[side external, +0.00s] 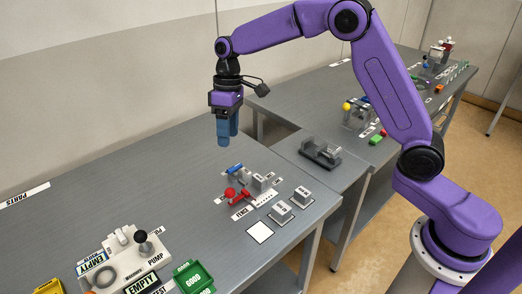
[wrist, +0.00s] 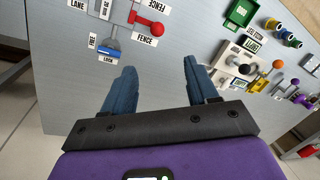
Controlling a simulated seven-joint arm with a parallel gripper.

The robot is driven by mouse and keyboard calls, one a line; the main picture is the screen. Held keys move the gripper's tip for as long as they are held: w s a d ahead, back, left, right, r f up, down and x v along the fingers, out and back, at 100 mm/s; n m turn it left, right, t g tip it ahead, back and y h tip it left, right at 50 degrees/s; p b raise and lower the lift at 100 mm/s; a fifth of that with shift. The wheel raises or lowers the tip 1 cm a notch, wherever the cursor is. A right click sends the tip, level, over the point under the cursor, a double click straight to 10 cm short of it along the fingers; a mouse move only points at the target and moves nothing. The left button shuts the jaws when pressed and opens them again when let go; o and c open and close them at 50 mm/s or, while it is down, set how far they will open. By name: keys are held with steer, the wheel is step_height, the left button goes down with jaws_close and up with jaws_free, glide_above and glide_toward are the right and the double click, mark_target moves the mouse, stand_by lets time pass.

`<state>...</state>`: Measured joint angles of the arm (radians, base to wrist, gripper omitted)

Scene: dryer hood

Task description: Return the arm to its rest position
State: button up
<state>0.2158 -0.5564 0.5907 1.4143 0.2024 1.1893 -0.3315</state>
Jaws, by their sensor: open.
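My gripper (side external: 227,130) hangs over the grey table (side external: 140,175) in the side external view, fingers pointing down, above and behind the fence and lock devices. In the wrist view its two blue fingers (wrist: 162,85) are spread apart with nothing between them, so it is open and empty. My purple arm is raised and bent, reaching in from the right. A red-knobbed fence lever (side external: 233,194) stands below my gripper; it also shows in the wrist view (wrist: 155,28). A blue-topped lock device (side external: 234,170) is close beside it, clear of the fingers.
A white pump panel (side external: 125,255) and a green GOOD bin (side external: 193,277) stand at the front left. Two small grey blocks (side external: 290,204) and a white square (side external: 260,232) lie near the table's right edge. A dark fixture (side external: 320,152) sits further right. The back left tabletop is clear.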

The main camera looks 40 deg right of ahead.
steer(key=s+a+r+n, duration=0.1)
steer(key=s+r+n, duration=0.1)
steer(key=s, duration=0.8)
steer(key=s+d+n, duration=0.1)
steer(key=s+d, duration=0.2)
steer(key=s, duration=0.5)
steer(key=s+d+f+n+t+h, duration=0.1)
steer(key=s+d, duration=0.3)
steer(key=s, duration=0.5)
steer(key=s+d+n, duration=0.1)
steer(key=s+d, duration=0.2)
steer(key=s, duration=0.6)
steer(key=shift+d+f+n, duration=0.15)
steer(key=shift+d+n, duration=0.2)
steer(key=shift+n, duration=0.05)
